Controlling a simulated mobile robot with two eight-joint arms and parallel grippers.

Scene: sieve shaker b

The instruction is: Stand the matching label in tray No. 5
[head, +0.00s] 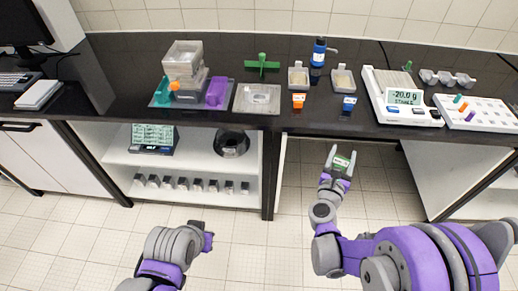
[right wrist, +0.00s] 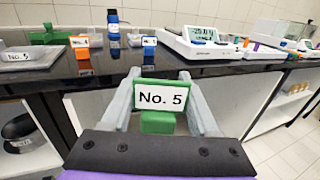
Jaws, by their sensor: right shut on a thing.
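My right gripper (head: 342,157) is shut on a green label (right wrist: 158,122) reading "No. 5". It holds the label upright, in front of the bench edge and over the floor; the label also shows in the head view (head: 342,163). A grey tray (head: 257,99) sits near the bench's front edge, left of my right gripper. In the right wrist view the tray (right wrist: 28,62) is cut by the left edge and its front marking appears to read "No. 5". My left gripper (head: 207,240) is low at left over the floor; its fingers are not clear.
An orange label block (head: 298,100) and a blue one (head: 348,103) stand before two beige trays. A balance (head: 400,98) is at right. Shelves below hold several small blocks.

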